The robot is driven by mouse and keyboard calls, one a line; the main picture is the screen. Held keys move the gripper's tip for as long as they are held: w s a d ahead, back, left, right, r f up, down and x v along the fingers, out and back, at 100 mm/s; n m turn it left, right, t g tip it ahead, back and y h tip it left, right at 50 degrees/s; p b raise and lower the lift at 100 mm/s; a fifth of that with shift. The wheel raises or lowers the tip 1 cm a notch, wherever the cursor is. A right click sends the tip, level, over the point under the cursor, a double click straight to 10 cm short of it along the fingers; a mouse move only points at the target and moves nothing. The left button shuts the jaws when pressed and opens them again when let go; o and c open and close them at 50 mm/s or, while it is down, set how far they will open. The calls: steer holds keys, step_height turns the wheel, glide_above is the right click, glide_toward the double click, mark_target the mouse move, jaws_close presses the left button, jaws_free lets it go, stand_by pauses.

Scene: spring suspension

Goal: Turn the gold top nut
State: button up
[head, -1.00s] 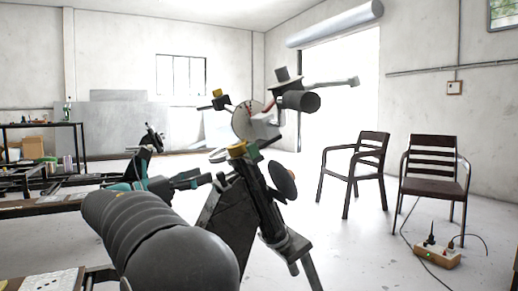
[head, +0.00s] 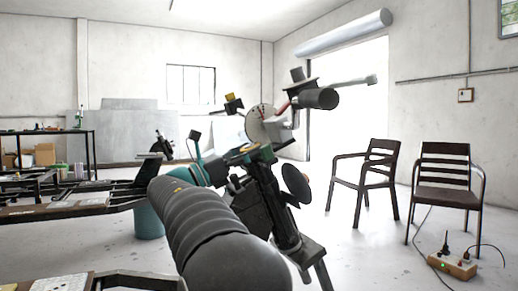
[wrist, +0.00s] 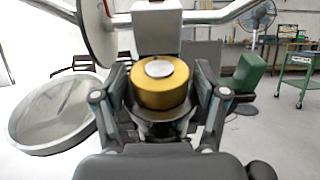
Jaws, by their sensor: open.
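The gold top nut (wrist: 162,84), with a pale round disc on top, stands upright at the centre of the wrist view. It sits above a silvery collar on the suspension. My gripper (wrist: 160,97) is open, with one finger left of the nut and the other right of it. Small gaps seem to show on both sides, so I cannot see firm contact. In the head view my gripper reaches the upper part of the dark suspension stand (head: 283,210), where the nut is partly hidden and small.
A round grey disc (wrist: 55,112) is at the left, and silver bars cross above. Two chairs (head: 448,185) and a power strip (head: 453,265) stand on the floor at the right.

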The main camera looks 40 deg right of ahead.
steer(key=shift+x, duration=1.5)
steer(key=c, duration=1)
